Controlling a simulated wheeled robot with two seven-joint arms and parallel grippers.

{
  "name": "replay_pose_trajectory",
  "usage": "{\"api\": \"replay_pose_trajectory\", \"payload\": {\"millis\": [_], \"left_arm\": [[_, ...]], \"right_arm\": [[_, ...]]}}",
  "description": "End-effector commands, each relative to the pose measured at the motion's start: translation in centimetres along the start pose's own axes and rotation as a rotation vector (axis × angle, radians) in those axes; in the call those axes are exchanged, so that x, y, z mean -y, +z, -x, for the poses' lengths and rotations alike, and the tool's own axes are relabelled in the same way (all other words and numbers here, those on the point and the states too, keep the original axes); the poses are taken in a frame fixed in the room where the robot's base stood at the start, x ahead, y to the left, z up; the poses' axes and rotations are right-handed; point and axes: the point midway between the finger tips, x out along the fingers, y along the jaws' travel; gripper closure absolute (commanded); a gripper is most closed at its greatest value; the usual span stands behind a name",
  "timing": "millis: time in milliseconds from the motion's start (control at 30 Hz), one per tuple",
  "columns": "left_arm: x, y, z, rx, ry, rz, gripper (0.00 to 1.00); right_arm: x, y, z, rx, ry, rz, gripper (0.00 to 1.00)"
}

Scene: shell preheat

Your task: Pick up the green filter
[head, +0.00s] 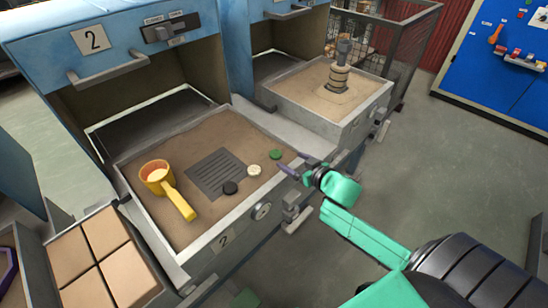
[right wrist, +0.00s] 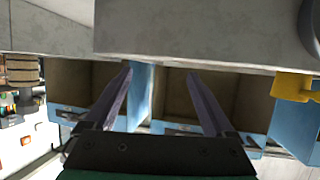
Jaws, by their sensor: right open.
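The green filter (head: 276,154) is a small round disc. It lies on the sand near the right corner of the number 2 tray (head: 140,215). My right gripper (head: 288,160) is open and empty at that tray's right edge, with its fingers pointing toward the filter. The filter is close to the fingertips but does not appear to be between them. In the right wrist view the two fingers (right wrist: 159,75) are spread apart with nothing between them, and the filter cannot be seen there. My left gripper is not in view.
A white disc (head: 254,170) and a black disc (head: 230,188) lie near the filter, beside a dark grate (head: 215,172). A second sand tray (head: 290,100) with a stacked metal part (head: 339,78) is behind.

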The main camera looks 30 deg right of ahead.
Motion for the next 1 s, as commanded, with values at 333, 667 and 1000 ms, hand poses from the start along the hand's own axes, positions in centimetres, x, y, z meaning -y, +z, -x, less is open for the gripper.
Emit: {"api": "replay_pose_trajectory", "payload": {"millis": [333,667,1000], "left_arm": [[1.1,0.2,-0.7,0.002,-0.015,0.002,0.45],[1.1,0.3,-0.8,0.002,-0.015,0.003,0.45],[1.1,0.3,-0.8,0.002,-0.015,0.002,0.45]], "right_arm": [[0.5,0.4,-5.5,-0.002,0.0,-0.003,0.11],[0.5,0.4,-7.6,0.0,-0.001,-0.001,0.11],[0.5,0.4,-7.5,0.0,0.0,-0.001,1.0]]}}
